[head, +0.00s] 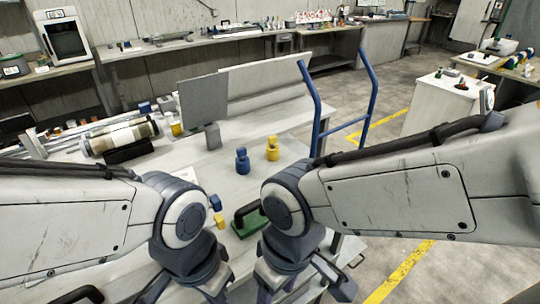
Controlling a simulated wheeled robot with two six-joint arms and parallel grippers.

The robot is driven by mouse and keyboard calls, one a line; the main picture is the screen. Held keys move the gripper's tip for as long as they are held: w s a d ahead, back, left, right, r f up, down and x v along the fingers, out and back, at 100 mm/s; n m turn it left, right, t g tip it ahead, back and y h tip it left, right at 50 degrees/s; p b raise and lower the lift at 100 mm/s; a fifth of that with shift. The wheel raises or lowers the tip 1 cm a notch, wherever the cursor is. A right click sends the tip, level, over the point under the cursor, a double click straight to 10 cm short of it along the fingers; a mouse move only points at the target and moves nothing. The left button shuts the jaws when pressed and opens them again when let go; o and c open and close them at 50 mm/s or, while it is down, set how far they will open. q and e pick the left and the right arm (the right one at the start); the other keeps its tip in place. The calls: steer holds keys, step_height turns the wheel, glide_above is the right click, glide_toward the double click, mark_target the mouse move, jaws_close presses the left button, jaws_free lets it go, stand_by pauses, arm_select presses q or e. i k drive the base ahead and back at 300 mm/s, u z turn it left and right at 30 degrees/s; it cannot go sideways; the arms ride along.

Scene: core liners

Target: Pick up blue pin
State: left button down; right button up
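A blue pin (242,161) stands upright on the grey worktable (292,127), in front of a grey panel. A yellow pin (272,148) stands just to its right and slightly farther back. Another small blue piece (215,202) and a yellow piece (220,221) show beside my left wrist, partly hidden by it. My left gripper (182,295) and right gripper (299,290) point down at the bottom edge, nearer to me than the blue pin. Their fingers look spread apart with nothing seen between them, though the tips are partly cut off.
A green object with a black handle (249,218) lies between my wrists. A grey upright panel (203,103) stands behind the pins. A core cylinder (121,136) lies at left. A blue tubular frame (313,105) rises at the table's right.

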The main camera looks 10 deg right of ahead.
mark_target(241, 152)
steer(key=k, duration=0.5)
steer(key=z, duration=1.75)
steer(key=i, duration=1.25)
steer(key=u, duration=2.75)
steer(key=i, duration=0.5)
steer(key=z, duration=0.05)
